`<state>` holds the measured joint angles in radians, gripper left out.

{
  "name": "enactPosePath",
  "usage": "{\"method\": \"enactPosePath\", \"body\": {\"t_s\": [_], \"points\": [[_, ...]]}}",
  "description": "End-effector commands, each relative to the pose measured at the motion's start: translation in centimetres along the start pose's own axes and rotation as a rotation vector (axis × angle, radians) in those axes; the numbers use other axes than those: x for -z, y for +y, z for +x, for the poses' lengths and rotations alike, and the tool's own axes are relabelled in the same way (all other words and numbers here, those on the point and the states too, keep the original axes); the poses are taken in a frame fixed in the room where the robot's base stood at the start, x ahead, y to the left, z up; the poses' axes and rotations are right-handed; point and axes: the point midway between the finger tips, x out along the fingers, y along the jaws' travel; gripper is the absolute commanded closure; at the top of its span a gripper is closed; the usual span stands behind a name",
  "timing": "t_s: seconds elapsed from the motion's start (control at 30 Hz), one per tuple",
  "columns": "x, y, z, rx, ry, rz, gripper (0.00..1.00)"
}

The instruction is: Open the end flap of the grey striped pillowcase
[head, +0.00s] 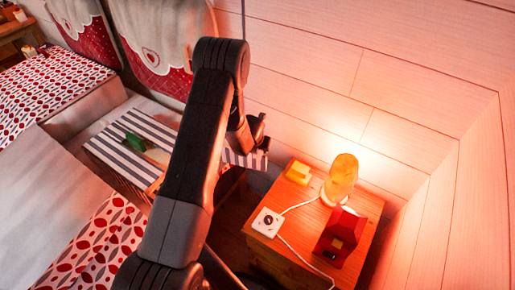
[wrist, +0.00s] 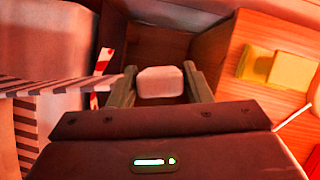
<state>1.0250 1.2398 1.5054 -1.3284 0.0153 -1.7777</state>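The grey striped pillowcase (head: 112,158) lies at the bed's side in the head view, partly hidden behind my arm. A striped piece of cloth (head: 243,159) shows on the other side of my arm, below my gripper (head: 262,131). In the wrist view a striped strip (wrist: 60,86), seen nearly edge-on, reaches the left finger. My gripper's fingers (wrist: 160,72) stand apart. A pale rounded block (wrist: 160,83) shows between them; I cannot tell what it is or whether they touch it. No striped cloth is visible between the fingers.
A wooden nightstand (head: 262,250) stands right of my gripper. It holds a glowing lamp (head: 342,180), a yellow block (head: 298,172), a white socket-like box (head: 267,222) and a red object (head: 341,235). A green item (head: 135,142) lies on the pillowcase. The wooden wall is close behind.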

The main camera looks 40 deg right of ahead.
Motion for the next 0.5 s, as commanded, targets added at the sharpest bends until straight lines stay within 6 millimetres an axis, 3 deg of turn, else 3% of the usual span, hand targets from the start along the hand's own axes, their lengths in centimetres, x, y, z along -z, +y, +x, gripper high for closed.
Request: {"method": "enactPosePath", "body": {"t_s": [0.1, 0.37, 0.5], "points": [[0.0, 0.0, 0.0, 0.0, 0.0, 0.0, 0.38], [0.0, 0.0, -0.1, 0.0, 0.0, 0.0, 0.38], [-0.1, 0.0, -1.3, 0.0, 0.0, 0.0, 0.38]]}}
